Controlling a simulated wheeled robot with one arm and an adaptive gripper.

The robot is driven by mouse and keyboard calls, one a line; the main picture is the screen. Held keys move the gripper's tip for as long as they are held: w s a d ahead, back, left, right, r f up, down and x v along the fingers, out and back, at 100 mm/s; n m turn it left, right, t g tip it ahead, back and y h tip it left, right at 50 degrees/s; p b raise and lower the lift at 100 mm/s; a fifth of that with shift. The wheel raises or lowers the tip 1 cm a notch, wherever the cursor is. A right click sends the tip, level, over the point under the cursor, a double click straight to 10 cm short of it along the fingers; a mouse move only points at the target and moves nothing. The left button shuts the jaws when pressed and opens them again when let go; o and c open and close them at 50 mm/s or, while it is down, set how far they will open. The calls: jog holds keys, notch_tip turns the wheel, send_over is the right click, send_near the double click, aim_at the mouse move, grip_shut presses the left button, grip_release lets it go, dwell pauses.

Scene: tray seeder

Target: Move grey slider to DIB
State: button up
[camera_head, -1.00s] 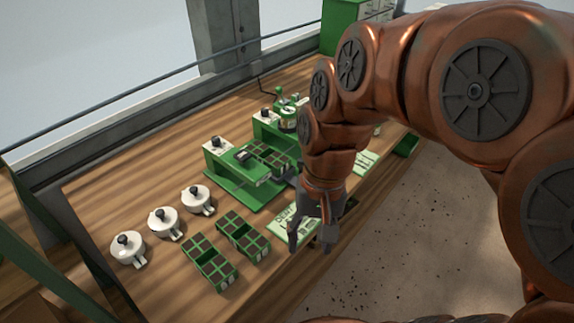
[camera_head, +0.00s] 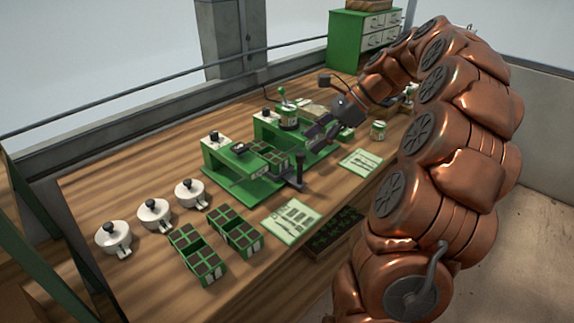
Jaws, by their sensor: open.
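The green tray seeder (camera_head: 222,178) stands on the wooden bench, with two white-topped housings and a cell tray (camera_head: 266,158) between its parts. A dark grey upright handle (camera_head: 299,168) stands at its front edge on a grey base; it looks like the grey slider, but I cannot be sure. No DIB marking is readable. My gripper (camera_head: 333,104) is open, beyond and to the right of this handle, above the rear right part of the seeder. It is apart from the handle. Its fingertips are small and partly lost against the seeder.
Three white lidded pots (camera_head: 153,214) stand at the left. Two green cell trays (camera_head: 198,255) lie at the front. Printed cards (camera_head: 291,219) lie along the front edge. A small jar (camera_head: 379,130) stands at right. A green drawer cabinet (camera_head: 362,40) is at the back.

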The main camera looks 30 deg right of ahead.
aim_at(301, 154)
jog(key=shift+w+d+f+m+t, duration=0.15)
jog(key=shift+w+d+f+m, duration=0.25)
jog(key=shift+f, duration=0.15)
jog(key=shift+w+d+f+m+t, duration=0.15)
jog(key=shift+w+d+f+m, duration=0.15)
jog(key=shift+f, duration=0.2)
jog(key=shift+x, duration=2.85)
grip_shut()
